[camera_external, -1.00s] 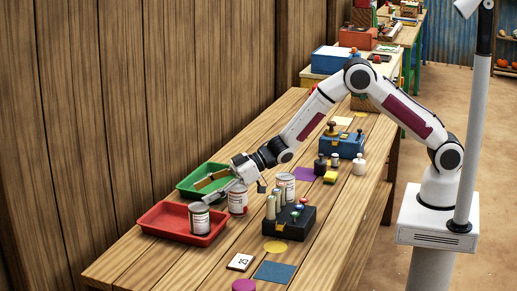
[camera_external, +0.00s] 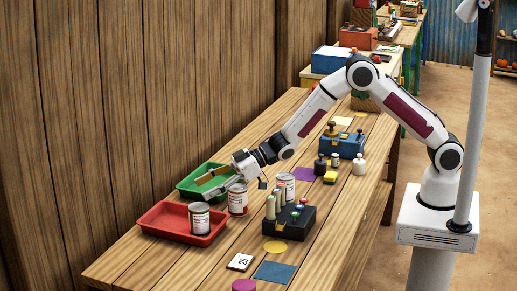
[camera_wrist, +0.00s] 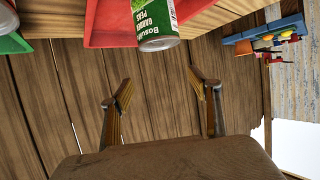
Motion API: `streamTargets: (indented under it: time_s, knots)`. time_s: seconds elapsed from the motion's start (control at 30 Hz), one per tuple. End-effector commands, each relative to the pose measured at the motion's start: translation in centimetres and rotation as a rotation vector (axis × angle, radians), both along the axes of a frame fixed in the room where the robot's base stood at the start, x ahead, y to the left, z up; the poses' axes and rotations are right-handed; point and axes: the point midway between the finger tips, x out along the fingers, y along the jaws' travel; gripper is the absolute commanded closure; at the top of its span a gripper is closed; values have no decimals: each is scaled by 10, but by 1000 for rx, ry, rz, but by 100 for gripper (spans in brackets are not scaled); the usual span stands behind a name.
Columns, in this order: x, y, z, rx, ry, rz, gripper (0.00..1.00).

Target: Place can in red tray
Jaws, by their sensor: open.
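A can (camera_external: 199,219) with a pale label stands upright inside the red tray (camera_external: 153,227), toward its right end. In the wrist view a can with a green garden peas label (camera_wrist: 153,22) shows at the top, over the red tray (camera_wrist: 108,28). The can is apart from the fingers.
A green tray (camera_external: 187,188) lies behind the red one. Two more cans (camera_external: 238,203) (camera_external: 285,185) stand right of the trays. A dark block with pegs (camera_external: 289,224), a number 25 card (camera_external: 240,262) and a blue square (camera_external: 274,271) lie nearer the front.

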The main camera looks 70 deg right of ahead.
Motion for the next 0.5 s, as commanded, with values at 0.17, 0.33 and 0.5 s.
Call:
streamTargets:
  time_s: [0.17, 0.33, 0.5]
  knots:
    - [0, -24, 26, -31, 1, -57, 38]
    - [-6, -58, 57, -72, 13, -133, 38]
    - [-19, -93, 86, -112, 33, -210, 38]
